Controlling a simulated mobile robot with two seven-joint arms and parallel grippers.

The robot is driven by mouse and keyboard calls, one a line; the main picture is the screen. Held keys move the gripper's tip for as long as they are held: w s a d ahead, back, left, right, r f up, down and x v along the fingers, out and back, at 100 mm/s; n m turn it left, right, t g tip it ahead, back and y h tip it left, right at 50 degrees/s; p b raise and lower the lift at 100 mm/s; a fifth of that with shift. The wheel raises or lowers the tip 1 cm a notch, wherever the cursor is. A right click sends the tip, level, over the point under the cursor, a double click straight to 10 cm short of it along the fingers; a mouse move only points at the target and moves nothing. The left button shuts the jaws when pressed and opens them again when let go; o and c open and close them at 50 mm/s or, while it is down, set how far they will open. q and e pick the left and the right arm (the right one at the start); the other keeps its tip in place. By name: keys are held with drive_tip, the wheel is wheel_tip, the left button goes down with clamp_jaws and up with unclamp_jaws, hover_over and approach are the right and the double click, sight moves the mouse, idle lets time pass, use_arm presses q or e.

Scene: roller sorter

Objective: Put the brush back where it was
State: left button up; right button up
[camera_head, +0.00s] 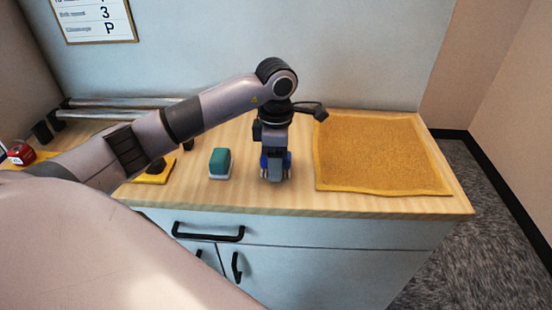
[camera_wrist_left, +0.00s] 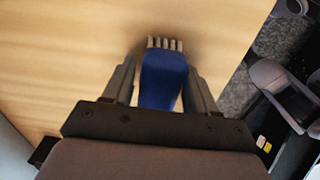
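The blue brush (camera_wrist_left: 163,80) with a row of pale bristles (camera_wrist_left: 165,43) is between the two fingers of my left gripper (camera_wrist_left: 162,75) in the left wrist view. The fingers appear shut on its sides. In the head view, blue parts of the brush (camera_head: 287,159) show around my left gripper (camera_head: 274,173), which points down at the table between a teal block and an orange mat. The gripper hides much of the brush. I cannot tell whether the brush touches the table. My right gripper is in neither view.
The wooden table (camera_head: 240,197) holds an orange mat (camera_head: 380,155) to the right and a teal block with a pale base (camera_head: 220,163) to the left. A yellow pad (camera_head: 152,179), metal rods (camera_head: 125,102) and a red object (camera_head: 21,154) lie farther left.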

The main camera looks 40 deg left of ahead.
use_arm(q)
drive_tip(key=shift+o, duration=0.6)
drive_tip(key=shift+r, duration=0.1)
drive_tip(key=shift+r, duration=0.2)
wheel_tip(320, 180, up, 12)
drive_tip(key=shift+f, duration=0.15)
idle(0.3)
